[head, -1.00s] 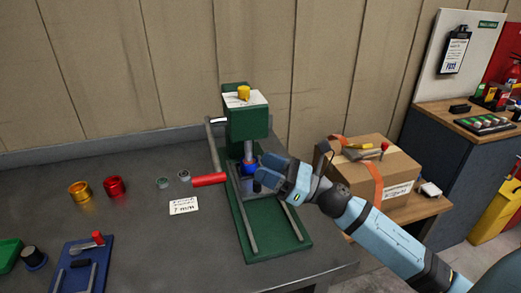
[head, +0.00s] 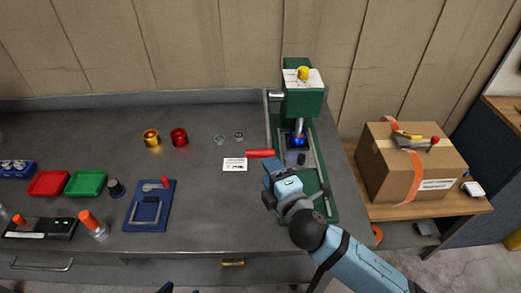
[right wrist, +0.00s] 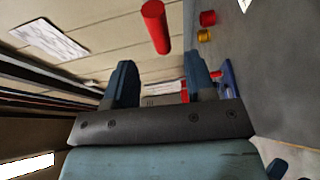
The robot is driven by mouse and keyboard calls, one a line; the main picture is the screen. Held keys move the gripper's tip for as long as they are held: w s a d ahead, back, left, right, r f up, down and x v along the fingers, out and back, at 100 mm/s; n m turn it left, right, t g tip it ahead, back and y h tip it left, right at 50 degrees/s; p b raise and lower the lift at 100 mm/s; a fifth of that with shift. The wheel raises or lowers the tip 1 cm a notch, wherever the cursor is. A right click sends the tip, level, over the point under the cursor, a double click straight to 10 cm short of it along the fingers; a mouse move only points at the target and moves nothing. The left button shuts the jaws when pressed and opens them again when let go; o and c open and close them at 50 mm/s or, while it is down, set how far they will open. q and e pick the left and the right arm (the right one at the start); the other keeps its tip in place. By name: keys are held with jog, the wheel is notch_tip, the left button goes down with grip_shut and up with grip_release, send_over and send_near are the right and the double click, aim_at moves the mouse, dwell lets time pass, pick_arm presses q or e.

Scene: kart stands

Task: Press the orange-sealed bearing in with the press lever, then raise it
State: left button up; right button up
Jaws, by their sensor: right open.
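The green press (head: 303,97) stands at the right of the bench. Its ram comes down onto or just above a blue part (head: 297,141). The lever hangs down on its left side, and its red handle (head: 260,153) points left. I cannot make out an orange seal. My right gripper (head: 270,179) is open and empty, just below and nearer than the red handle, not around it. In the right wrist view the red handle (right wrist: 156,27) lies beyond the fingers. Only a dark tip, perhaps of my left gripper (head: 166,288), shows at the bottom edge.
Two small rings (head: 219,139) lie by a white label card (head: 235,164). Gold (head: 151,138) and red (head: 179,137) cups stand farther left. A blue fixture (head: 150,206) and red and green trays (head: 86,183) are on the left. A cardboard box (head: 410,170) stands right of the bench.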

aim_at(261, 157)
jog(key=x, duration=0.7)
jog(key=shift+w+a+f+p, duration=0.1)
jog(key=shift+w+a+p, duration=0.05)
jog(key=shift+w+p, duration=0.15)
grip_shut()
